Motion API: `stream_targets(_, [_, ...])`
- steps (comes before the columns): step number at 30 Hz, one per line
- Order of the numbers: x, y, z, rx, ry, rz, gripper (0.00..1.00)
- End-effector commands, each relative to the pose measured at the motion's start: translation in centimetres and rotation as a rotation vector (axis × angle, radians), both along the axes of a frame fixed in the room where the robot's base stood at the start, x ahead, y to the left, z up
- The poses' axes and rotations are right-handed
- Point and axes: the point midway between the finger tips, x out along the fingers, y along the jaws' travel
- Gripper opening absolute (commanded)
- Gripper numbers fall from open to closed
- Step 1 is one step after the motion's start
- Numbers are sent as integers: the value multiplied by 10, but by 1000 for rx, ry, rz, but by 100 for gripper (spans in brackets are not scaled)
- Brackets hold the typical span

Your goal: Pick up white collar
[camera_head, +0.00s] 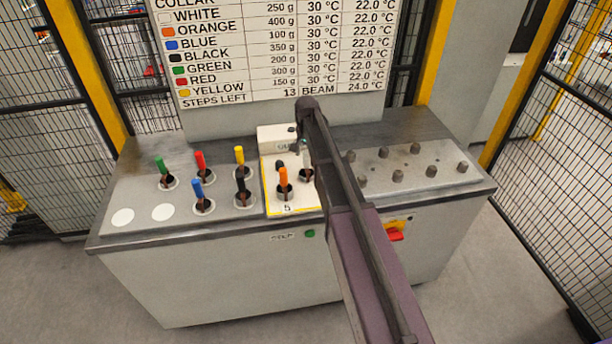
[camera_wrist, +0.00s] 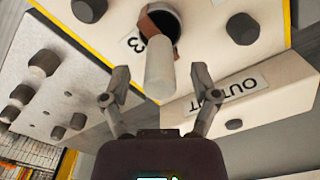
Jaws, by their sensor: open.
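The white collar (camera_wrist: 159,75) is a pale, round-ended peg standing in a dark hole of the yellow-edged plate, by a label 3. A brownish ring shows at its base. In the head view, the white collar (camera_head: 306,160) is partly hidden by my arm. My gripper (camera_wrist: 160,88) is open, one finger on each side of the peg with visible gaps. In the head view, my gripper (camera_head: 300,143) is small and mostly hidden over the yellow-edged plate (camera_head: 308,199).
An orange-topped peg (camera_head: 283,177) stands on the same plate. Green, red, blue, yellow and black pegs stand to the left. An OUTPUT box (camera_wrist: 240,100) is close to my right finger. Grey knobs (camera_head: 398,176) fill the right panel. Mesh fences flank the bench.

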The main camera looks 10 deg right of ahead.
Motion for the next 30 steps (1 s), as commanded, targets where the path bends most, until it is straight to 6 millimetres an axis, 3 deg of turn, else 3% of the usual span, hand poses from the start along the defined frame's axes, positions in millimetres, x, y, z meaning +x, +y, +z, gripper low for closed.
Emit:
stream_targets(4, [0,0,-8,0,0,0,78])
stream_targets(23, [0,0,-7,0,0,0,78])
stream_targets(30, [0,0,-7,0,0,0,9])
